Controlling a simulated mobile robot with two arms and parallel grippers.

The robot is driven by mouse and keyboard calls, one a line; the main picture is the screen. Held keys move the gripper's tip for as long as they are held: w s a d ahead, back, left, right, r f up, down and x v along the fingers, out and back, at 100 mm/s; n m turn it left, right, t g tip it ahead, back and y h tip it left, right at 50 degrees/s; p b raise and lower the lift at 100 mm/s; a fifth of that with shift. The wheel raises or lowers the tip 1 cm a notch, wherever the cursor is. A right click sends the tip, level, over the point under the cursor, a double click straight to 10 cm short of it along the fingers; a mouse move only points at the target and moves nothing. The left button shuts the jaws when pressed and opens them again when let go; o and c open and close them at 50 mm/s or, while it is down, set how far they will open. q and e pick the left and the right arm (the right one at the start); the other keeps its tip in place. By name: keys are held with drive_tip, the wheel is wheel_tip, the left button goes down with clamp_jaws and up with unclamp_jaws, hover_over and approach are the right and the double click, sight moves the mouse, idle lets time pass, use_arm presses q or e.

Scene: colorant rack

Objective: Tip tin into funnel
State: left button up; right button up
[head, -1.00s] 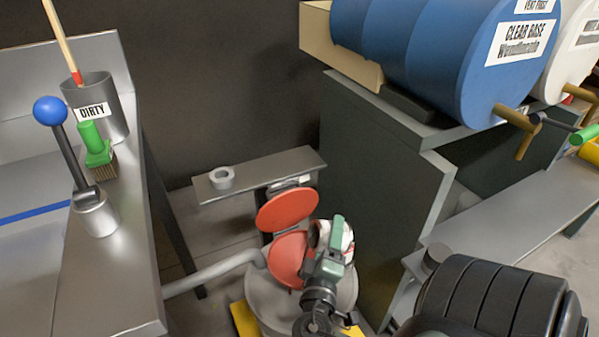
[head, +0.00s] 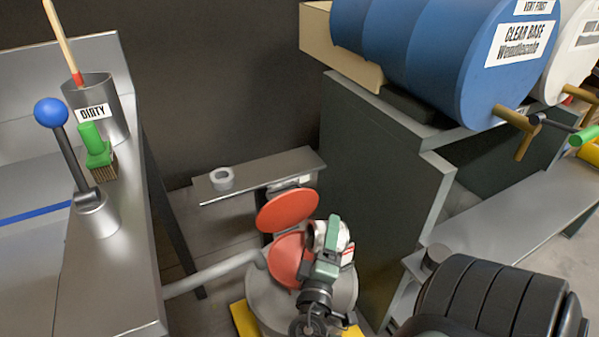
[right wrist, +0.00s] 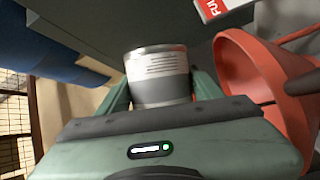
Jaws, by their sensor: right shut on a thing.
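The tin (right wrist: 157,72), a grey metal can with a pale printed label, is between the fingers of my right gripper (right wrist: 160,90), which is shut on it. In the head view the gripper (head: 328,240) holds the tin (head: 317,234) just right of the red funnel (head: 288,262), which sits on top of a grey drum. In the right wrist view the funnel (right wrist: 245,75) is close on the right. The tin's contents are hidden. My left gripper is not in view.
A red round lid (head: 288,210) stands raised behind the funnel. The drum (head: 268,305) stands on a yellow base beside a dark cabinet (head: 385,180). A small shelf with a grey ring (head: 221,179) is behind. A steel bench (head: 105,270) stands on the left.

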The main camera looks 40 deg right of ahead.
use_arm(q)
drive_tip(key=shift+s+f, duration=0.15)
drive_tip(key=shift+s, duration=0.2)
use_arm(e)
drive_tip(key=shift+w+a+r+n, duration=0.15)
drive_tip(key=shift+a+r+n, duration=0.05)
drive_tip(key=shift+a+n, duration=0.1)
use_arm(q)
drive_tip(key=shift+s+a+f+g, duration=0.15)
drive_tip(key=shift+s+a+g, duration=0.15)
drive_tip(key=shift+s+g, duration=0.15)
use_arm(e)
drive_tip(key=shift+r+n+h, duration=0.1)
drive_tip(key=shift+n+h, duration=0.2)
drive_tip(key=shift+n, duration=0.1)
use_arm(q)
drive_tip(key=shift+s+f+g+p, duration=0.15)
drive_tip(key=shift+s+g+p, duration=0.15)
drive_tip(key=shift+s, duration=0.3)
use_arm(e)
drive_tip(key=shift+w+a+r+n+t, duration=0.1)
drive_tip(key=shift+r+n+t, duration=0.1)
drive_tip(key=shift+n+t, duration=0.25)
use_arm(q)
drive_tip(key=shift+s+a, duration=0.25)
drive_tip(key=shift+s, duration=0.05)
use_arm(e)
drive_tip(key=shift+a+r+n, duration=0.1)
drive_tip(key=shift+n, duration=0.25)
